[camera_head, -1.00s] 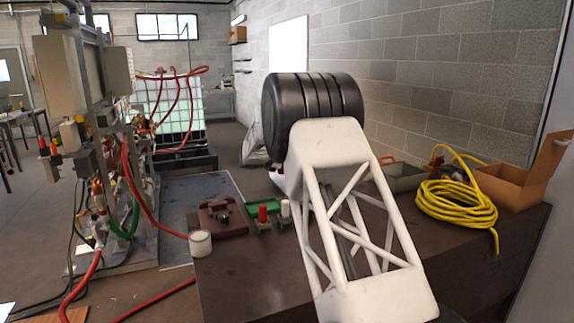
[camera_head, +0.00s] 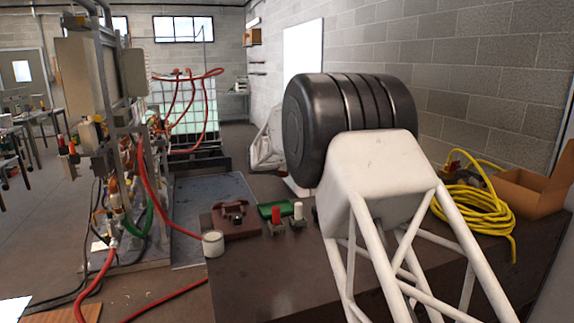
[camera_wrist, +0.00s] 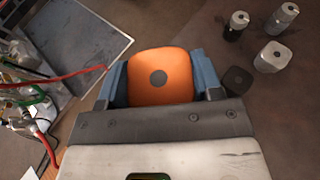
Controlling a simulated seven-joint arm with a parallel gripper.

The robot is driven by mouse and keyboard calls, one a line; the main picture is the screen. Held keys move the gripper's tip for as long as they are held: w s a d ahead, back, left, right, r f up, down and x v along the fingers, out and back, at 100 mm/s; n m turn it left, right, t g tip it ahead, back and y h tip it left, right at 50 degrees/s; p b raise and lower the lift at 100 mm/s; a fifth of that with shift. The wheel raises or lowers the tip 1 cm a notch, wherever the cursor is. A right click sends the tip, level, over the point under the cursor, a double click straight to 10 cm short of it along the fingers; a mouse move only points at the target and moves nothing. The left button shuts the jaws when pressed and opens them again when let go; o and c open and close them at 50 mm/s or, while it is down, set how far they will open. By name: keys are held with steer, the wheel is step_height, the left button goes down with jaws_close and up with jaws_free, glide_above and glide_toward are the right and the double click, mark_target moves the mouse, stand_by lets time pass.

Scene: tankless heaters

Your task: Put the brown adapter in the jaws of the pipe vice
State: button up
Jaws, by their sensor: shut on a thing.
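In the wrist view my gripper (camera_wrist: 158,85) has its blue-grey fingers on either side of an orange, rounded, block-like piece (camera_wrist: 172,68) with a dark round centre. It is shut on this piece, which looks like the brown adapter, though its colour reads as orange. In the head view my white arm hides the gripper and the piece. A maroon device (camera_head: 226,226) with a dark part on top sits near the bench's left edge; it may be the pipe vice, but I cannot make out its jaws.
A yellow hose coil (camera_head: 475,212) and cardboard box (camera_head: 530,195) lie right. A piped rig (camera_head: 105,130) stands left.

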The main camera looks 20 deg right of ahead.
steer(key=shift+s+a+f+n+t+y, duration=1.1)
steer(key=shift+s+a+n+y, duration=1.4)
steer(key=shift+a, duration=2)
steer(key=shift+s+a+f+n+t+y, duration=1.1)
steer(key=shift+s+a+n+y, duration=1.4)
steer(key=shift+a, duration=1.95)
steer(key=w+a+f+n+g+y, duration=0.1)
steer(key=w+n+g+y, duration=0.1)
steer(key=w+n+y, duration=0.2)
steer(key=w+a+f+n+g+y, duration=0.1)
steer(key=w+n+y, duration=0.3)
steer(key=w, duration=0.5)
steer(key=shift+f+g+y, duration=0.45)
steer(key=shift+g+y, duration=0.05)
steer(key=shift+g, duration=0.1)
